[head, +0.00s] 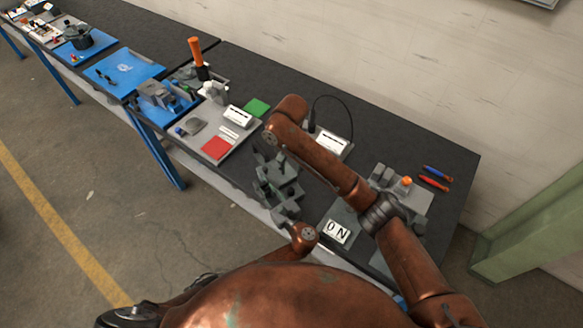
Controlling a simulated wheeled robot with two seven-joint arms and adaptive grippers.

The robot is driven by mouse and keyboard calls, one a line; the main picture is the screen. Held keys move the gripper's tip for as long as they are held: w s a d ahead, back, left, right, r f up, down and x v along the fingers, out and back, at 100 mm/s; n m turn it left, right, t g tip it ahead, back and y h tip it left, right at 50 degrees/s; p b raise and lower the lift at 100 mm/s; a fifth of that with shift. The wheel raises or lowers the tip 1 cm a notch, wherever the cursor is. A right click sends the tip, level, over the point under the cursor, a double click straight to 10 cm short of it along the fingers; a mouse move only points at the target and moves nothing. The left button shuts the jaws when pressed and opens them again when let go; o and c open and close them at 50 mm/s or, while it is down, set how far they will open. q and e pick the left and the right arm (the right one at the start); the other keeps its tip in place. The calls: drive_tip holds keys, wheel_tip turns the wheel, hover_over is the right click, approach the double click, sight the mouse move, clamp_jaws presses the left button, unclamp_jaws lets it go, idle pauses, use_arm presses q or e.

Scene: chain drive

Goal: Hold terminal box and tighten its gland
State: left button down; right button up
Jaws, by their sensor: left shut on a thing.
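My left gripper (284,194) is at the front edge of the dark bench, beyond a copper wrist joint of mine. It is shut on a small grey thing, which I take to be the terminal box; fingers and box blend together in dark grey. My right arm reaches in from the right and bends down toward the same spot. My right gripper (266,160) is just above and beside the left one. Its fingers overlap the grey parts, so I cannot tell whether it is open or shut. The gland cannot be made out.
An "ON" sign (337,232) stands to the right. Beyond it are an orange knob (407,181) and two screwdriver-like tools (434,183). Blue trays (124,70) lie further left.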

use_arm(q)
drive_tip(key=c, duration=1.5)
unclamp_jaws()
drive_tip(key=shift+c, duration=0.2)
